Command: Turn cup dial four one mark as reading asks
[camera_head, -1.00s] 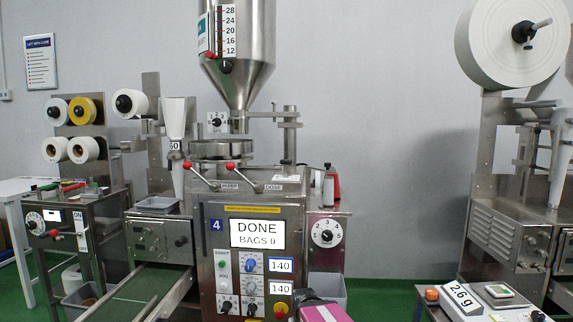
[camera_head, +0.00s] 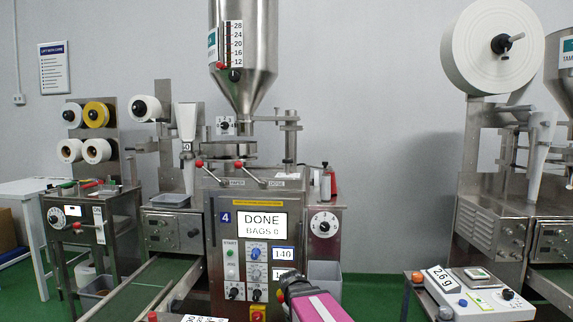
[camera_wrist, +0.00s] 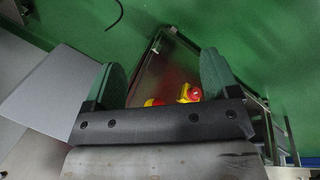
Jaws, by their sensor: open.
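Machine four (camera_head: 248,204) stands in the middle, with a blue 4 on its front. Its screen (camera_head: 247,225) reads DONE, BAGS 0. A white numbered dial (camera_head: 323,224) is on the right side panel, and a smaller dial (camera_head: 226,125) sits under the hopper; I cannot tell from the pictures which is the cup dial. A scale display (camera_head: 440,278) at the right reads 2.6 g. My gripper (camera_wrist: 160,80) is open and empty in the wrist view. In the head view my pink and dark arm end is low in front of the machine, apart from both dials.
Red-knobbed levers (camera_head: 199,164) stick out above the screen. A red and yellow stop button (camera_head: 258,313) is low on the front. A grey bin (camera_head: 325,281) stands beside the machine. Green floor lies open between it and the scale table (camera_head: 416,286).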

